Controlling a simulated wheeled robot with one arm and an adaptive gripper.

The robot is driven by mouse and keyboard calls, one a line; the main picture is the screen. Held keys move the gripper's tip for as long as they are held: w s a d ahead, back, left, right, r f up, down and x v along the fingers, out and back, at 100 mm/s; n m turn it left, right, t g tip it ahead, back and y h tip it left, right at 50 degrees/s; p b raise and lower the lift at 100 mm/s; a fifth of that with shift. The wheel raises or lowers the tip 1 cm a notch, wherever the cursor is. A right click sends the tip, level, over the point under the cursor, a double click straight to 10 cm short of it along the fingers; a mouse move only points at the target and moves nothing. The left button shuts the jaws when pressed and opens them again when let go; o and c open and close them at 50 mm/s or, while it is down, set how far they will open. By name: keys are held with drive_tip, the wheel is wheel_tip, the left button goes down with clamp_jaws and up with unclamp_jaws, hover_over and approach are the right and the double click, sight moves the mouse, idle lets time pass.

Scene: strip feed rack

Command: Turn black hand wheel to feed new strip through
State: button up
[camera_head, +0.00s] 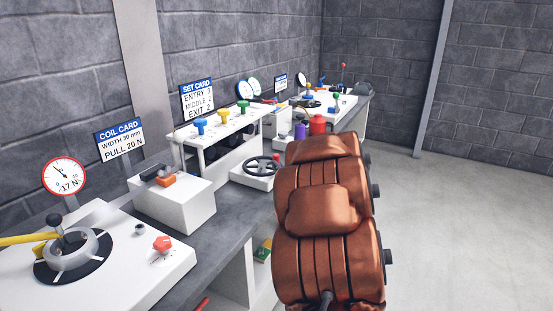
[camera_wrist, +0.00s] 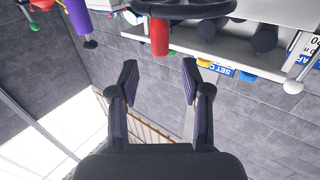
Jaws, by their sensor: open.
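The black hand wheel (camera_head: 262,166) lies flat on a white base on the grey bench, just left of my brown arm in the head view. In the wrist view, which looks tilted over, the wheel's dark rim (camera_wrist: 185,9) shows at the top edge, partly cut off. A red cylinder (camera_wrist: 160,37) stands out beside the rim; I cannot tell whether it is joined to it. My gripper (camera_wrist: 159,73) is open and empty, with its fingertips apart from the wheel and the red cylinder. In the head view my gripper is hidden by the arm. No strip is clearly visible.
A white roller stand (camera_head: 215,135) with blue, yellow and green knobs is behind the wheel. A white box (camera_head: 174,205) stands to its left. A red container (camera_head: 317,124) and a purple one (camera_head: 300,131) stand beyond. Open floor (camera_head: 460,220) lies at the right.

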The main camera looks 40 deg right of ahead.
sight(278, 158)
drive_tip(key=x, duration=0.6)
drive_tip(key=shift+w+d, duration=0.15)
drive_tip(key=shift+w, duration=0.2)
clamp_jaws()
